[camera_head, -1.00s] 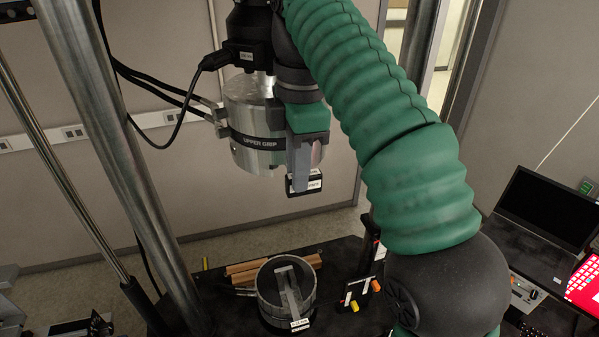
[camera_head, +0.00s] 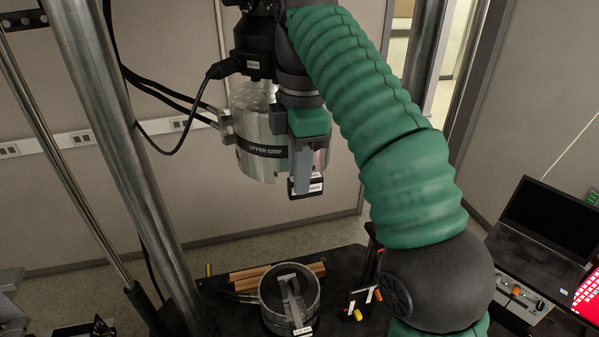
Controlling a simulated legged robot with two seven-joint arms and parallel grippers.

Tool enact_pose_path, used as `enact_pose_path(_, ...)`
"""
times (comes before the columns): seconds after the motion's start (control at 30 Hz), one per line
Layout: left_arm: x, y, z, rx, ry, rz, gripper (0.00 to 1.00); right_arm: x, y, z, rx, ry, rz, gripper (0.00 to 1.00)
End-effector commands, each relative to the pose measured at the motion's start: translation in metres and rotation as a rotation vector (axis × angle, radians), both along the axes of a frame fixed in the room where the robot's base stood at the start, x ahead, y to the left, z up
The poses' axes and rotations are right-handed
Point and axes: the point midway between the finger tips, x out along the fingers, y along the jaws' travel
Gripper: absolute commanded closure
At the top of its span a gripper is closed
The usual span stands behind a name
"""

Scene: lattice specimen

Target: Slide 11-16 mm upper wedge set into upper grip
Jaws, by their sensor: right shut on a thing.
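The upper grip (camera_head: 249,165) is a silver cylinder with a black band lettered "UPPER GRIP", hanging in the upper middle. My right gripper (camera_head: 303,172) points down in front of its right side. It is shut on the wedge set (camera_head: 306,188), of which a dark block with a white label shows below the fingers. The label is too small to read. The fingers and wrist hide the rest of the wedge set and part of the grip's right side. I cannot tell whether the wedge set touches the grip. My left gripper is not in view.
A lower round grip (camera_head: 269,312) with wedges and a label stands on the black base below. Wooden strips (camera_head: 250,278) lie behind it. A steel column (camera_head: 130,160) stands at left, and black cables (camera_head: 165,92) run to the upper grip. A laptop (camera_head: 543,222) is at right.

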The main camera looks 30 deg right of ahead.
Motion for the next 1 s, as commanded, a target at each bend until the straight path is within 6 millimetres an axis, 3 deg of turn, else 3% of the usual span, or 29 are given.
enact_pose_path(0.27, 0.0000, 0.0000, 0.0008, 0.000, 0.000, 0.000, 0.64, 0.0016, -0.0008, 0.0033, -0.003, -0.016, -0.002, 1.00)
enact_pose_path(0.3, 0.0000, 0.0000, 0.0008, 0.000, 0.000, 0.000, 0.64, 0.0016, -0.0008, 0.0033, -0.003, -0.016, -0.002, 0.81)
enact_pose_path(0.5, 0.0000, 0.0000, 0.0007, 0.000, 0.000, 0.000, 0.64, 0.0012, -0.0006, 0.0023, -0.002, -0.011, -0.001, 0.57)
enact_pose_path(0.7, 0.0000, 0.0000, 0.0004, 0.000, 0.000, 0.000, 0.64, -0.0001, -0.0002, 0.0019, -0.001, -0.008, 0.000, 0.57)
enact_pose_path(0.87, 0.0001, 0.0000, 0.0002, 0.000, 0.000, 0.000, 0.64, -0.0010, -0.0002, 0.0014, 0.000, -0.005, 0.000, 0.37)
enact_pose_path(1.0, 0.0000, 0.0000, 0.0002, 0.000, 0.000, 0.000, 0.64, -0.0008, -0.0001, 0.0013, 0.000, -0.005, 0.000, 0.35)
